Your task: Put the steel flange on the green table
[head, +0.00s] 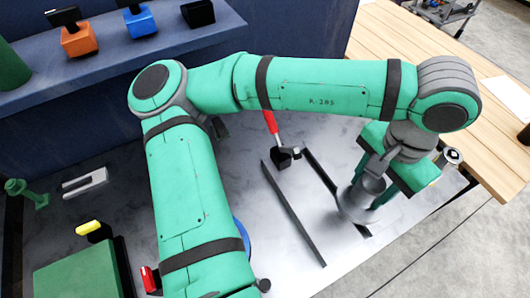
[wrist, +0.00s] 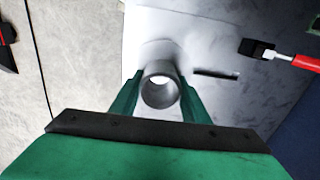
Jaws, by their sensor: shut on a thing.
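The steel flange (head: 360,202), a grey round disc with a tubular neck, is at the right end of the metal bench. My gripper (head: 369,190) is shut on it. In the wrist view the green fingers (wrist: 160,98) sit on either side of the flange's neck (wrist: 160,93), and its round bore faces the camera. Whether the disc touches the bench is hard to tell. The green table (head: 78,272) is a flat green plate at the lower left of the head view, partly cut off by the frame. A yellow-tipped clamp (head: 90,229) stands at its back edge.
Two dark rails (head: 292,212) lie on the bench left of the flange. A red-handled clamp (head: 274,135) stands behind them. A grey forked piece (head: 86,183) and a green post (head: 26,192) are at the left. My arm hides much of the middle.

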